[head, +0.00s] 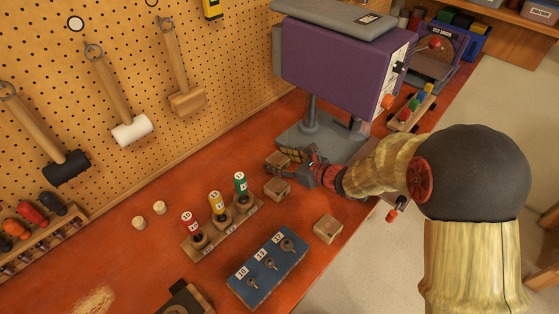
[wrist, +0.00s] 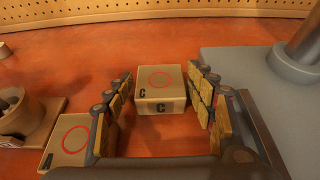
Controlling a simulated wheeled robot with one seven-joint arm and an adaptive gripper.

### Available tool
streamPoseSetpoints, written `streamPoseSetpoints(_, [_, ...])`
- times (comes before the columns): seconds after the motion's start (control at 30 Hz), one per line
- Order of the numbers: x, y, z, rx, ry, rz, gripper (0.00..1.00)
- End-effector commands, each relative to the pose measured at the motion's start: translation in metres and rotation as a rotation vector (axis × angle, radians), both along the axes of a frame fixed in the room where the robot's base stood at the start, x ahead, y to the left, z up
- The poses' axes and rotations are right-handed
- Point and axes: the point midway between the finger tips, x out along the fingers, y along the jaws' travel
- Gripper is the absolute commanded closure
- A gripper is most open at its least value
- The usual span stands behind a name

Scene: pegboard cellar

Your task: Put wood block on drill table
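A small wood block marked C (wrist: 161,93), with a red ring on top, sits on the orange bench directly ahead of my gripper. It is also in the head view (head: 276,159), beside the drill press. My gripper (head: 297,165) is open and low over the bench. In the wrist view its padded fingers (wrist: 158,92) stand on either side of block C, with gaps showing; I see no grip on it. The drill's flat grey table (wrist: 235,82) is right of the fingers, and shows under the purple drill press in the head view (head: 298,138). No block shows on it.
A second ringed wood block (wrist: 66,149) sits close outside my left finger. A third block (head: 328,229) is near the bench's front edge. A rack of coloured bits (head: 222,226) and a blue numbered holder (head: 267,268) stand nearby. The drill's post (wrist: 298,62) rises at the right.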

Motion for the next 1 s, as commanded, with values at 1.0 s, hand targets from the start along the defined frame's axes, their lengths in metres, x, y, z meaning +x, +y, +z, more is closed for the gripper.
streamPoseSetpoints(1.0, [-0.059,-0.071,0.044,0.0,0.0,-0.003,0.39])
